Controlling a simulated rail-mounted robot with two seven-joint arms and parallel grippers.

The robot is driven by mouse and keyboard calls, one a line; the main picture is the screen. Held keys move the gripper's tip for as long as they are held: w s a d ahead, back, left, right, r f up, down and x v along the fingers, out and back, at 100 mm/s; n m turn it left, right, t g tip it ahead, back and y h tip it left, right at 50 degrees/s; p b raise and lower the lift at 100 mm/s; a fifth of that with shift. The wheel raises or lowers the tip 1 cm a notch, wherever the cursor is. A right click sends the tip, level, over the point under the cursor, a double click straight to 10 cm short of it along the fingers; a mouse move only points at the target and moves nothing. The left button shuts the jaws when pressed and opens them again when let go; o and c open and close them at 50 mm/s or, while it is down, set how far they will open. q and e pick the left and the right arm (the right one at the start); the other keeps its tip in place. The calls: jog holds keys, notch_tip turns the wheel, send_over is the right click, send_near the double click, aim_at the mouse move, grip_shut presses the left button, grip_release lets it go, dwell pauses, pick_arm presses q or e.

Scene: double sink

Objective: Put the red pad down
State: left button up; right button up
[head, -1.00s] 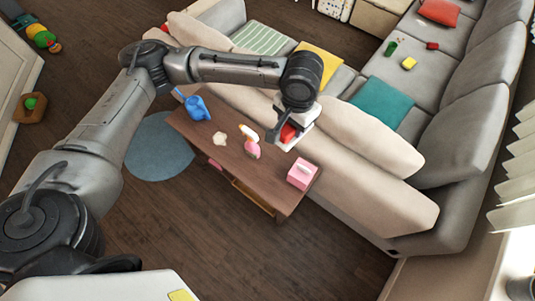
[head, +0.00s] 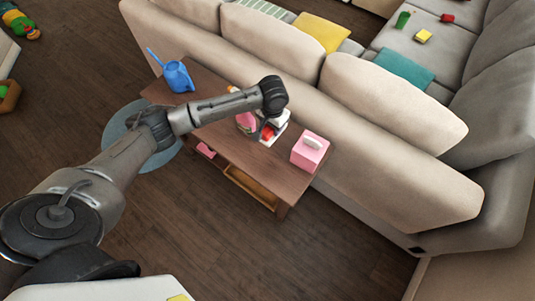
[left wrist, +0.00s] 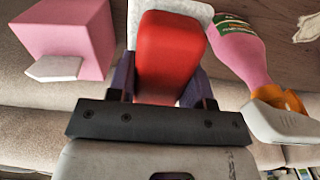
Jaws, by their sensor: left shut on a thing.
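The red pad (head: 268,133) is in my left gripper (head: 269,127), low over the brown wooden table (head: 270,170) behind the sofa. In the left wrist view the red pad (left wrist: 168,52) sits between the two dark purple fingers, which are shut on it. A white speckled surface (left wrist: 193,12) shows behind the pad's far end. I cannot tell whether the pad touches the table or that surface. My right gripper is not in view.
A pink spray bottle (head: 245,121) stands close to the gripper on the left. A pink box (head: 310,150) is to its right. A blue watering can (head: 178,76) stands at the table's far left end. The sofa back (head: 305,108) rises behind the table.

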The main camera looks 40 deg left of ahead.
pick_arm(q)
jog(key=f+b, duration=0.1)
jog(key=f, duration=0.2)
jog(key=f+b, duration=0.1)
jog(key=f, duration=0.2)
jog(key=a+f+b, duration=0.1)
jog(key=f, duration=0.2)
jog(key=shift+s+a+f, duration=0.1)
jog(key=shift+s+f, duration=0.1)
jog(key=shift+f, duration=0.15)
jog(key=shift+f+b, duration=0.8)
jog(key=shift+f, duration=1.15)
jog(key=shift+f, duration=0.1)
jog(key=o, duration=1.2)
